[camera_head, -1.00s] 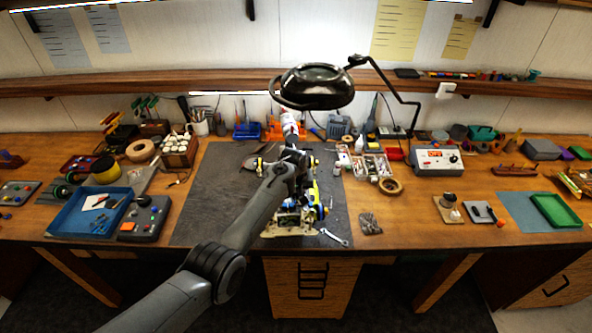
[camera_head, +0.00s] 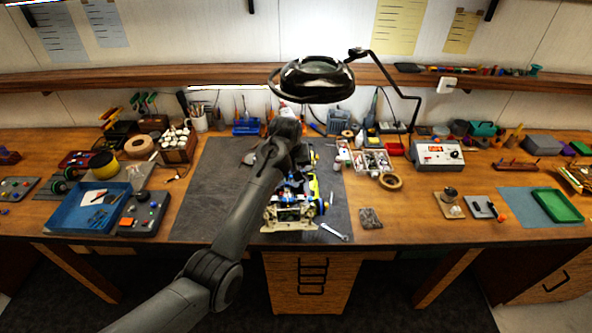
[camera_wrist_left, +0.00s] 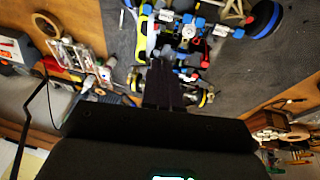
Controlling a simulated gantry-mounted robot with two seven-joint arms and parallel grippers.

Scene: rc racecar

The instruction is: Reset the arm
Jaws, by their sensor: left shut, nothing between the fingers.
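The RC car (camera_head: 290,208) sits on the dark grey mat (camera_head: 205,195) in the middle of the workbench, partly covered by my left arm in the head view. In the left wrist view the car (camera_wrist_left: 185,35) lies at the top, with blue, white and yellow parts and a wheel at the upper right. My left gripper (camera_wrist_left: 163,68) is shut and empty, its fingers pointing toward the car. Whether the fingertips touch it I cannot tell. In the head view the gripper is hidden behind its own wrist. My right gripper is in neither view.
A magnifier lamp (camera_head: 318,80) hangs over the back of the mat, close to my left wrist. A wrench (camera_head: 334,232) lies at the mat's front right. A blue tray (camera_head: 75,222) stands at left, a power supply (camera_head: 437,153) at right.

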